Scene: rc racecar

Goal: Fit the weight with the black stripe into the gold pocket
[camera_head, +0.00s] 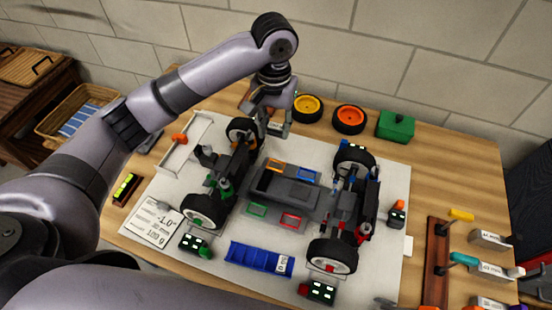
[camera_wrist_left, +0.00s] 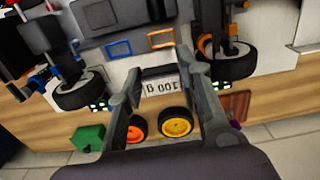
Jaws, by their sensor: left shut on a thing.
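My left gripper (camera_head: 274,124) is above the back edge of the white mat, behind the car chassis. In the left wrist view its fingers are shut on a weight (camera_wrist_left: 160,87) with a black stripe and a white "100 g" label. In the head view I cannot make the weight out clearly. The gold pocket (camera_head: 276,166) is an open frame at the back left of the dark centre tray (camera_head: 285,190); it also shows in the left wrist view (camera_wrist_left: 160,38), apart from the weight. My right gripper is not in view.
Blue (camera_head: 308,174), green (camera_head: 256,210) and red (camera_head: 290,221) pockets surround the tray. Wheeled axle assemblies stand on both sides. A yellow wheel (camera_head: 307,107), an orange wheel (camera_head: 349,119) and a green box (camera_head: 396,126) sit behind the mat. A blue holder (camera_head: 258,257) lies in front.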

